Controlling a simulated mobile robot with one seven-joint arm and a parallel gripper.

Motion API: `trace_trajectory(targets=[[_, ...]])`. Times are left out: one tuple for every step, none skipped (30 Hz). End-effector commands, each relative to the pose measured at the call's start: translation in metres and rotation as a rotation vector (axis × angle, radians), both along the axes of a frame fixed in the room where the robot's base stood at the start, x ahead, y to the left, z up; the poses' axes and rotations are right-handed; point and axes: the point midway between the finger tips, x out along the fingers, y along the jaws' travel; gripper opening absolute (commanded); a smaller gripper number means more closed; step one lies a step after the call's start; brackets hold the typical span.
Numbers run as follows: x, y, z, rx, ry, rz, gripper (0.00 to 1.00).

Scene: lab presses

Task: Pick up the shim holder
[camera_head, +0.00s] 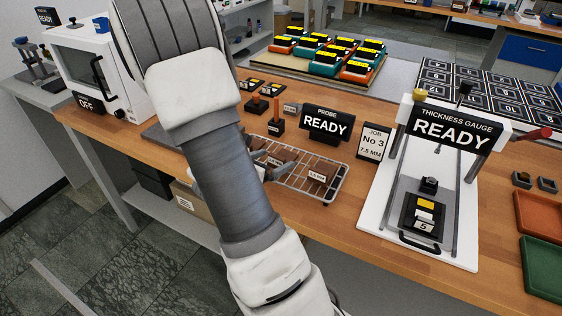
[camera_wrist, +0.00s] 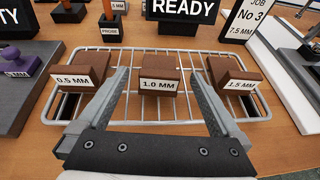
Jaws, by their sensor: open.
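A wire rack (camera_head: 306,191) stands on the wooden bench and also fills the middle of the wrist view (camera_wrist: 70,104). It bears three brown blocks with white labels: 0.5 MM (camera_wrist: 83,66) at left, 1.0 MM (camera_wrist: 160,67) in the middle and 1.5 MM (camera_wrist: 226,70) at right. The 1.5 MM block also shows in the head view (camera_head: 322,171). No label says which is the shim holder. My gripper (camera_wrist: 160,73) is open and empty over the rack. Its fingers appear on either side of the 1.0 MM block; contact cannot be told. My arm hides part of the rack in the head view.
A PROBE READY sign (camera_head: 327,123) and a job card (camera_head: 374,142) stand behind the rack. The thickness gauge (camera_head: 437,195) is to the right, with orange (camera_head: 542,215) and green (camera_head: 543,268) trays beyond. A purple-handled stamp (camera_wrist: 22,64) is left of the rack.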

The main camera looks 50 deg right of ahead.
Motion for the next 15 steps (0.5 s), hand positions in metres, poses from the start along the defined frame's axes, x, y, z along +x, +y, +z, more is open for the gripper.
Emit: trace_trajectory(targets=[[0.0, -0.002, -0.001, 0.0, -0.001, -0.001, 1.0], [0.001, -0.004, -0.002, 0.0, -0.001, -0.001, 1.0], [0.001, -0.007, -0.003, -0.001, -0.001, -0.003, 1.0], [0.002, -0.01, -0.004, -0.001, -0.001, -0.003, 1.0], [0.002, -0.014, -0.006, -0.001, -0.001, -0.004, 1.0], [0.003, -0.02, -0.009, -0.001, -0.001, -0.004, 1.0], [0.004, -0.025, -0.011, -0.001, -0.001, -0.004, 1.0], [0.005, -0.029, -0.013, -0.001, -0.001, -0.004, 1.0], [0.006, -0.034, -0.016, 0.0, -0.001, -0.004, 1.0], [0.007, -0.038, -0.017, 0.0, 0.0, -0.002, 1.0], [0.008, -0.041, -0.018, 0.0, 0.0, -0.002, 1.0], [0.009, -0.044, -0.019, -0.001, -0.001, -0.003, 1.0], [0.009, -0.046, -0.02, -0.001, -0.002, -0.002, 1.0], [0.009, -0.047, -0.02, -0.001, -0.001, -0.001, 1.0], [0.01, -0.048, -0.021, -0.001, 0.0, 0.0, 1.0]])
